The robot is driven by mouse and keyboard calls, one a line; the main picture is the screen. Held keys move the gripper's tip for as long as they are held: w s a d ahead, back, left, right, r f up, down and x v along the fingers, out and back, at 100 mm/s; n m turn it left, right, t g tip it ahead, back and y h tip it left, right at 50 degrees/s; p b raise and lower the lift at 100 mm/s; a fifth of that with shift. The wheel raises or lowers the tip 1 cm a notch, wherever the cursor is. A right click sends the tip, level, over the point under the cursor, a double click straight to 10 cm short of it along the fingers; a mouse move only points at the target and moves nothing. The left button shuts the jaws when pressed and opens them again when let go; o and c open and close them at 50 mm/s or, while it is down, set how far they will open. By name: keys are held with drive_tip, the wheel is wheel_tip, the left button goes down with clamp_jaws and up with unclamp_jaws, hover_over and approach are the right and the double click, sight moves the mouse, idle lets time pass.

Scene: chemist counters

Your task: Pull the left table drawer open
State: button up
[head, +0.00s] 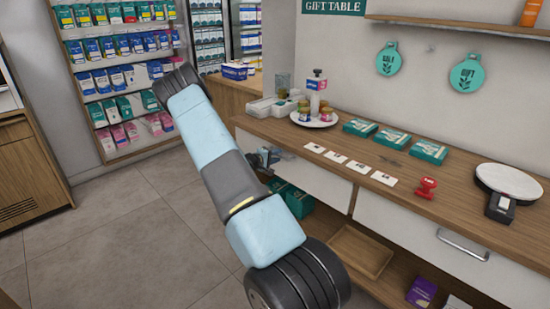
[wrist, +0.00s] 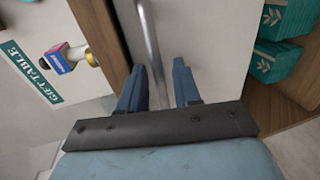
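The gift table (head: 375,160) has a wooden top with two white drawer fronts below it. The left drawer (head: 318,184) looks shut and flush with the table front; its front also fills the middle of the wrist view (wrist: 205,32). My gripper (head: 265,158) is at this drawer's left part, and my arm hides some of the drawer front in the head view. In the wrist view my gripper (wrist: 158,68) is open. The drawer's metal bar handle (wrist: 149,38) runs between its two blue fingers, with a gap visible beside each finger.
The right drawer (head: 420,238) has a bar handle (head: 463,245) and looks shut. Green boxes (head: 299,203) and a wooden tray (head: 359,252) sit on the shelf below. Cards, a red stamp (head: 426,187) and a round plate (head: 316,118) stand on the top. Floor is clear at left.

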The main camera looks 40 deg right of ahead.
clamp_jaws()
idle(0.3)
